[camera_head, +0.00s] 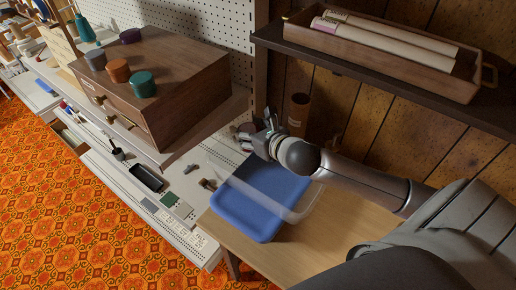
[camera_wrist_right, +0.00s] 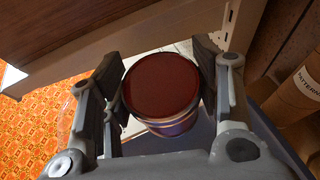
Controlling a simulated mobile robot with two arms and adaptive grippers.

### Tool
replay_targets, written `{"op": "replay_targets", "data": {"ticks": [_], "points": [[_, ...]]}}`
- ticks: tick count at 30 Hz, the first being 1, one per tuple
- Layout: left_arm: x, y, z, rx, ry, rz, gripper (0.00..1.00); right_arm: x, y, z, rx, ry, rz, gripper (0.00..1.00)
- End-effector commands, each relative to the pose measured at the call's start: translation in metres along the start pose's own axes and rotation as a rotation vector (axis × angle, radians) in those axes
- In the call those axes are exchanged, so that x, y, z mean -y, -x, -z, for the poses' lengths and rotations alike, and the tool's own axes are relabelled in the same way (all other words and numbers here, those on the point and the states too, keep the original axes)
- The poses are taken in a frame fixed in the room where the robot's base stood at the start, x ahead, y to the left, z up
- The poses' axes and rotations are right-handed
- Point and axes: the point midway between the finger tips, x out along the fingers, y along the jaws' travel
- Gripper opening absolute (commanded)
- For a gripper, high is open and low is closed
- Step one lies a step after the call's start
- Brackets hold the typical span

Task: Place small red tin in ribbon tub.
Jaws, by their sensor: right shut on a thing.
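The small red tin (camera_wrist_right: 160,86) has a dark red round top and a banded side. In the right wrist view it sits between the two fingers of my right gripper (camera_wrist_right: 160,90), which is shut on it. In the head view my right gripper (camera_head: 257,136) is at the far end of the blue tub, beside the wooden shelf edge, and mostly hides the tin. The tub (camera_head: 259,205), probably the ribbon tub, is blue with a clear, see-through rim or cover. I cannot tell what lies in it. My left gripper is not in view.
The tub stands on a light wood table (camera_head: 305,240). A wooden drawer box (camera_head: 190,100) with several spools is on the shelf at left. A brown cylinder (camera_head: 298,108) stands behind the gripper. A dark shelf (camera_head: 400,80) with a wooden tray (camera_head: 370,58) overhangs at right.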

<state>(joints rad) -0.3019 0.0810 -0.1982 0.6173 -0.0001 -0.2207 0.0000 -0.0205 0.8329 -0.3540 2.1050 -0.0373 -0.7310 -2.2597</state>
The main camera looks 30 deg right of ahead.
Motion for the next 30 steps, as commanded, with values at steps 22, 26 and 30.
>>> {"op": "replay_targets", "data": {"ticks": [22, 26, 30], "points": [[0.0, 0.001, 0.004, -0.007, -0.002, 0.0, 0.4, 0.0, -0.027, 0.065, 0.001, 0.001, 0.0, 0.37], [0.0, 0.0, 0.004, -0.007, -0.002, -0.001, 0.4, 0.0, -0.028, 0.066, 0.0, 0.001, 0.0, 0.37], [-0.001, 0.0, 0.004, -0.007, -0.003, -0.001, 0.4, 0.0, -0.028, 0.067, 0.0, 0.001, 0.0, 0.66]]}}
